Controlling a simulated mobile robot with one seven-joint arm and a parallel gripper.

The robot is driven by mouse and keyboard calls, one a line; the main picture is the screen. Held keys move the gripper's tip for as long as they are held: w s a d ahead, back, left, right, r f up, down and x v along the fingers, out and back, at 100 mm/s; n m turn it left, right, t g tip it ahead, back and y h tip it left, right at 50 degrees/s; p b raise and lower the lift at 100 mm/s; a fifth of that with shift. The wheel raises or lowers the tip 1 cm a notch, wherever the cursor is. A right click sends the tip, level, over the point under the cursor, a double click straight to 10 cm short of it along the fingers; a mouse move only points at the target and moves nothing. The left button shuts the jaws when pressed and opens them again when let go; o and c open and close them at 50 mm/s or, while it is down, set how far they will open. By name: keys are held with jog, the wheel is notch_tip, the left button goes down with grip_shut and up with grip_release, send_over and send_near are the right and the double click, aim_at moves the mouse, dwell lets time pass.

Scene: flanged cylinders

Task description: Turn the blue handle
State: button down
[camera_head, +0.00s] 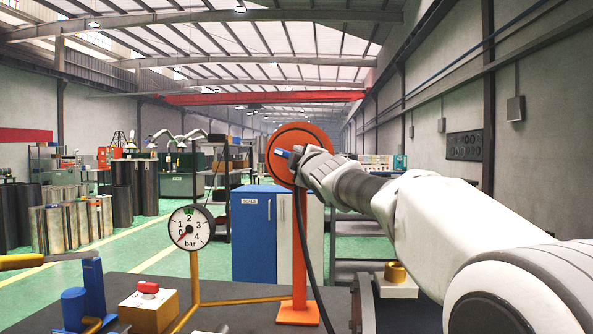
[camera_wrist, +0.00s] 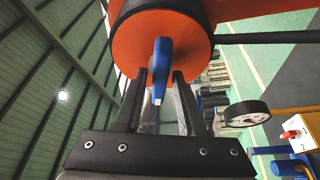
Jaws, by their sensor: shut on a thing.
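The blue handle (camera_head: 283,154) sticks out from the front of a round orange disc (camera_head: 318,136) on an orange stand. In the wrist view the handle (camera_wrist: 161,62) lies between the fingertips of my gripper (camera_wrist: 160,78), with the orange disc (camera_wrist: 135,45) right behind it. In the head view my gripper (camera_head: 295,157) comes in from the right and covers part of the disc. It is shut on the handle. A round gauge (camera_head: 190,227) marked in bar stands left of the disc, its red needle near 0 and a green mark near 2.
A dark table carries the orange stand's foot (camera_head: 298,313), yellow pipes (camera_head: 240,300) and a yellow box with a red knob (camera_head: 148,290). A yellow lever (camera_head: 22,261) and blue fitting stand at left. A dark hose hangs below the disc. A blue cabinet (camera_head: 254,235) stands behind.

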dwell(0.5)
jog(key=c, duration=0.8)
grip_release()
jog(key=shift+o, duration=0.2)
jog(key=b+v, duration=0.1)
jog(key=v, duration=1.6)
jog(key=shift+s, duration=0.2)
jog(key=shift+f, duration=0.1)
